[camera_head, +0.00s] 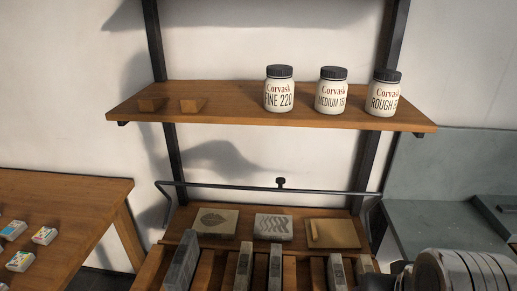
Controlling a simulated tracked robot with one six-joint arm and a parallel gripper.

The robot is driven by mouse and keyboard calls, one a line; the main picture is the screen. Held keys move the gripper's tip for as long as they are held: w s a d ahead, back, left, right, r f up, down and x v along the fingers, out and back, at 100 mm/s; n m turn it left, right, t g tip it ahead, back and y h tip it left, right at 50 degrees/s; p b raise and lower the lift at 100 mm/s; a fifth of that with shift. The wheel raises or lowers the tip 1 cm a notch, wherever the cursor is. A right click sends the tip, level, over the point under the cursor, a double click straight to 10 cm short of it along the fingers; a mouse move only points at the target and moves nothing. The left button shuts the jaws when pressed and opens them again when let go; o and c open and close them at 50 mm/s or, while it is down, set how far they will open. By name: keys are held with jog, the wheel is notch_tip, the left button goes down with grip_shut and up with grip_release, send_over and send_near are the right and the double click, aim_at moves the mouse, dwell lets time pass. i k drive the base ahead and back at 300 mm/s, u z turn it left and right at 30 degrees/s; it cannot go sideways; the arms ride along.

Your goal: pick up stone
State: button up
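Flat printing stones lie on the lower wooden ledge: a greenish-grey one with a dark leaf picture (214,222) at left and a grey one with a dark wavy pattern (273,227) in the middle. A tan slab (333,234) lies to their right; I cannot tell whether it is stone. Several narrow grey stones stand on edge in the slotted rack below, one at far left (182,264), two near the middle (244,264) (275,266) and others to the right (337,271). A grey rounded part of my arm shows at bottom right; my gripper's fingers are not visible.
A metal rail (240,187) with a black knob (281,183) crosses above the ledge. A wooden table (75,195) with small colourful boxes stands left, a grey-green bench (430,215) right.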

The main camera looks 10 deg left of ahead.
aim_at(180, 276)
jog(key=u, duration=1.6)
jog(key=k, duration=0.65)
jog(key=u, duration=0.5)
jog(key=i, duration=1.3)
jog(key=u, duration=0.35)
